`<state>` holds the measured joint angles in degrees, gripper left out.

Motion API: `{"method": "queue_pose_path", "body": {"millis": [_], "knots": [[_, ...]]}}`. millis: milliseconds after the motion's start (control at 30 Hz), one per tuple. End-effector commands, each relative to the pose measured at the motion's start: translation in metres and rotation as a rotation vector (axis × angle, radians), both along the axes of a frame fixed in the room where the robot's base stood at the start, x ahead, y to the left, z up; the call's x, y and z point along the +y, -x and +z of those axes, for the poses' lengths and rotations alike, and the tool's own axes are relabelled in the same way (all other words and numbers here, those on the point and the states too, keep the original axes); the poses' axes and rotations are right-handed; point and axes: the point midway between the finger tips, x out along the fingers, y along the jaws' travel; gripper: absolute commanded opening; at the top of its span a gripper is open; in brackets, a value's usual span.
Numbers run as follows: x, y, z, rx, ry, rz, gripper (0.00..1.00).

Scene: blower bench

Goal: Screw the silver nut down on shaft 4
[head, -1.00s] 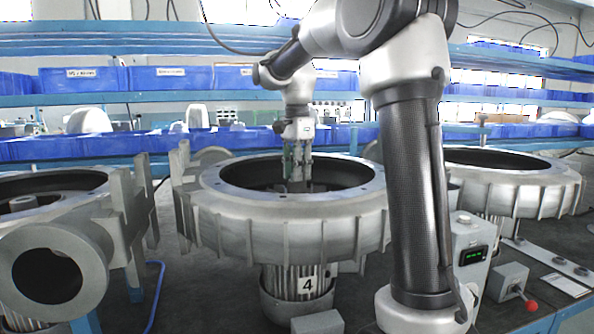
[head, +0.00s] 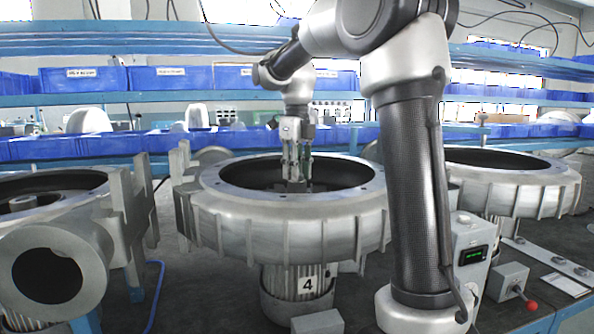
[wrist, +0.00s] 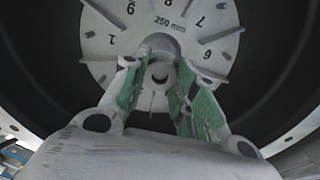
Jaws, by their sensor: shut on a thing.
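The blower housing of shaft 4 (head: 240,228) stands at the centre of the head view, above a motor with a "4" plate (head: 307,284). My gripper (head: 297,184) points down inside its open ring. In the wrist view, my green-padded gripper fingers (wrist: 160,70) close around the silver nut (wrist: 159,73) at the hub in the middle of a grey numbered disc (wrist: 100,44). The disc reads "250 mm". The fingers hide much of the nut, and the shaft thread and how far down the nut sits cannot be told.
Another housing with a round outlet (head: 48,275) stands at left and one (head: 510,185) at right. A grey control box with a display (head: 472,255) and a red-knobbed lever box (head: 512,283) sit at right. Blue bins (head: 185,78) line the back shelves. The housing wall surrounds my gripper.

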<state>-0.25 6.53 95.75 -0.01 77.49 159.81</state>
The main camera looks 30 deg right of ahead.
Motion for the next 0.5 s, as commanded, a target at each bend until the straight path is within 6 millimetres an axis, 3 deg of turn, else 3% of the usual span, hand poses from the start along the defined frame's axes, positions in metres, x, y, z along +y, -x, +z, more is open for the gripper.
{"method": "queue_pose_path", "body": {"millis": [67,500], "knots": [[0.0000,-0.0001,-0.0001,0.000,0.000,0.001,0.38],[0.0000,0.0000,-0.0001,0.000,0.000,0.034,0.38]]}}
